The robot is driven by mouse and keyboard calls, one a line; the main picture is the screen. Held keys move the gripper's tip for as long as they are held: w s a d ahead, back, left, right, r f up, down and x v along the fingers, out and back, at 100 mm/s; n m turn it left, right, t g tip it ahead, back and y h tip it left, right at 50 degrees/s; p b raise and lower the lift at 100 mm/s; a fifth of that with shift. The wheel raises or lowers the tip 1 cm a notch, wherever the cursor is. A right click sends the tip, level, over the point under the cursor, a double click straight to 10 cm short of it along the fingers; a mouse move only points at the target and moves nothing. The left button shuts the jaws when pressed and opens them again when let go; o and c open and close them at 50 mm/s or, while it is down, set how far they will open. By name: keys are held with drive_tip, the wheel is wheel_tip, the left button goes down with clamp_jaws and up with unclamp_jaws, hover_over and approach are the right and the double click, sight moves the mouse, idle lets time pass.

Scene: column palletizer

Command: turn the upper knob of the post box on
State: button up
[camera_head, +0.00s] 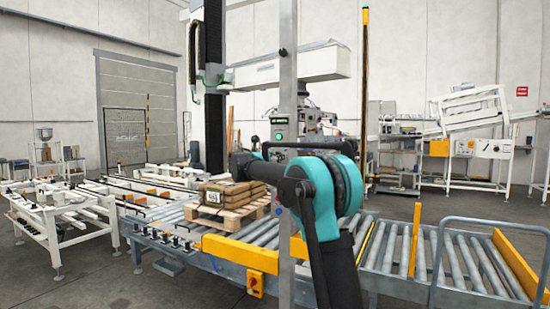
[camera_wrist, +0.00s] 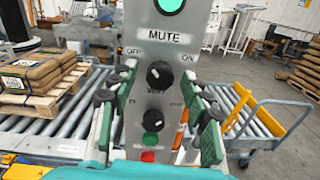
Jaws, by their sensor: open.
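The post box (camera_wrist: 185,20) is a grey panel filling the middle of the wrist view, with a lit green lamp (camera_wrist: 168,4) above the word MUTE. Its upper knob (camera_wrist: 159,75) is black, below and between the OFF and ON labels. A small pale mark on it seems to point up-left, towards OFF. A lower black knob (camera_wrist: 152,120) sits beneath. My gripper (camera_wrist: 160,82) is open, one green-and-dark finger on each side of the upper knob, apart from it.
A green button (camera_wrist: 152,139) and a red one (camera_wrist: 148,156) sit below the lower knob. Roller conveyors (camera_head: 385,250) run around the post box. A pallet with brown sacks (camera_head: 232,193) stands on the left conveyor. A blue-grey rail (camera_head: 490,222) stands at the right.

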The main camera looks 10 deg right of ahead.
drive_tip(key=shift+c, duration=0.6)
clamp_jaws()
drive_tip(key=shift+m, duration=0.4)
drive_tip(key=shift+m+y, duration=0.3)
drive_tip(key=shift+m, duration=7)
